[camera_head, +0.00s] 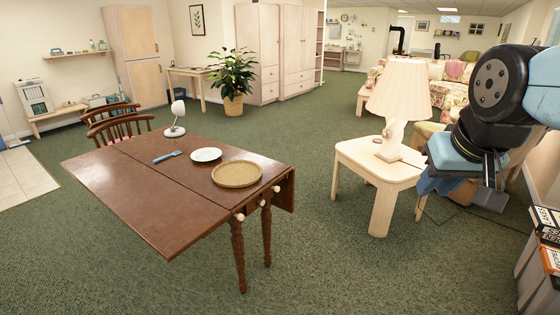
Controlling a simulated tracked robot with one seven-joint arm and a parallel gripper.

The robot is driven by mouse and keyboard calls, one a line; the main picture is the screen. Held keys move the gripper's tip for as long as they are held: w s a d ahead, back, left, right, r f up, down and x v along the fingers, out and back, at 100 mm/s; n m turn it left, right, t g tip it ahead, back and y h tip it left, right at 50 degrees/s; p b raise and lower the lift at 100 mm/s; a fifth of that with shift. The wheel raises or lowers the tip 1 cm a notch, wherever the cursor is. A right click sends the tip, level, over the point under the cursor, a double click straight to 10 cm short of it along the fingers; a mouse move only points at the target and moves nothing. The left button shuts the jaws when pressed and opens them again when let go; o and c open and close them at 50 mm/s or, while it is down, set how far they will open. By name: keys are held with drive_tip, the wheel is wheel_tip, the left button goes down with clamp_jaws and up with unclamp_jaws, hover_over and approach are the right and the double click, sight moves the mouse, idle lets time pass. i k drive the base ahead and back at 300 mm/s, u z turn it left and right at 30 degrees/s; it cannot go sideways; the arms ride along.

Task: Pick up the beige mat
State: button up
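A round beige woven mat (250,180) with a slightly raised-looking rim lies flat near the right end of a brown wooden table (140,195). My gripper (466,190) hangs at the right side of the view, pointing down, well to the right of the mat and apart from it. It is seen from an angle where its fingers partly overlap, so I cannot tell whether it is open or shut. Blue shapes show around the fingers, and I cannot make out whether they are part of the gripper.
A white plate (206,154), a blue utensil (167,156) and a small white lamp (177,120) are on the table near the mat. A pale side table (378,170) with a large lamp (399,100) stands between the table and my arm. Green carpet (330,260) in front is clear.

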sight(236, 174)
drive_tip(key=z, duration=0.15)
drive_tip(key=i, duration=1.2)
drive_tip(key=u, duration=0.8)
drive_tip(key=i, duration=0.7)
drive_tip(key=u, duration=0.6)
drive_tip(key=k, duration=0.85)
drive_tip(key=u, duration=0.2)
drive_tip(key=i, duration=0.9)
drive_tip(key=z, duration=0.1)
